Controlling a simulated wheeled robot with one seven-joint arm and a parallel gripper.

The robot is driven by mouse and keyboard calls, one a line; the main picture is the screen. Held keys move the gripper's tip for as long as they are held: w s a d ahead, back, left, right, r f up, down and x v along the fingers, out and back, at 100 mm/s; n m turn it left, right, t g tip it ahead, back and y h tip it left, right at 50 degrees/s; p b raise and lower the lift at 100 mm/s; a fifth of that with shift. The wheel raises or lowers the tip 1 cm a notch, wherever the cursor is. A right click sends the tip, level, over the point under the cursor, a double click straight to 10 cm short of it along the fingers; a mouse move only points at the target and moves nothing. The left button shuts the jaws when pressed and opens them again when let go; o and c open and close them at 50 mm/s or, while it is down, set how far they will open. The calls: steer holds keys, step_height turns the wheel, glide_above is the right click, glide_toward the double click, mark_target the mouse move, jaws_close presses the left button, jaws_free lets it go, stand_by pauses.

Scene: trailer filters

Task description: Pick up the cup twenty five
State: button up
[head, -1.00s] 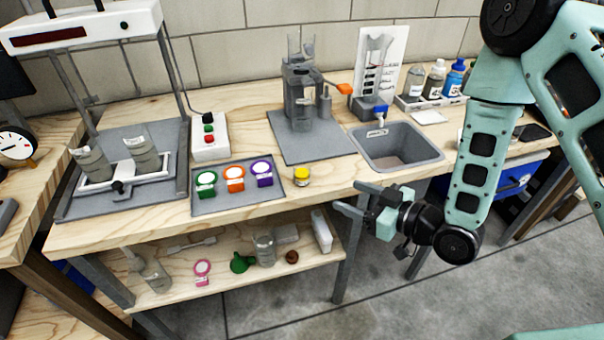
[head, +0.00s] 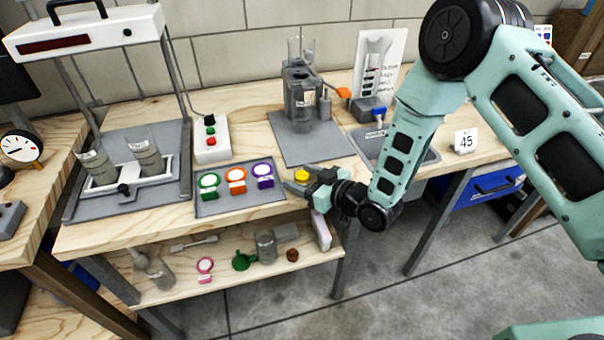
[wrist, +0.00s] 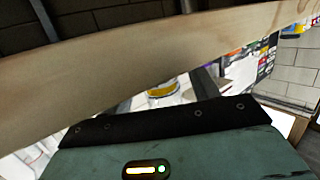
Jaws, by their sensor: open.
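Three round cups with coloured rings stand on a grey mat (head: 232,204): a green cup (head: 209,182), an orange cup (head: 235,176) and a purple cup (head: 263,170). Any numbers on them are too small to read, so I cannot tell which is twenty five. A small yellow-topped jar (head: 302,175) stands right of the mat near the bench's front edge, partly hidden by my gripper. My gripper (head: 291,185) is open at that edge, by the jar. In the wrist view the yellow jar (wrist: 162,89) shows between the open fingers, partly covered by a wooden edge (wrist: 150,52).
A grey stand (head: 300,100) with a glass vessel rises behind the jar. A grey sink (head: 420,157) lies to the right, partly behind my arm. The lower shelf (head: 215,280) holds several small items.

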steer(key=shift+w+a+f, duration=0.1)
steer(key=shift+w+a, duration=0.05)
steer(key=shift+a, duration=0.05)
steer(key=c, duration=1.1)
steer(key=shift+r, duration=0.2)
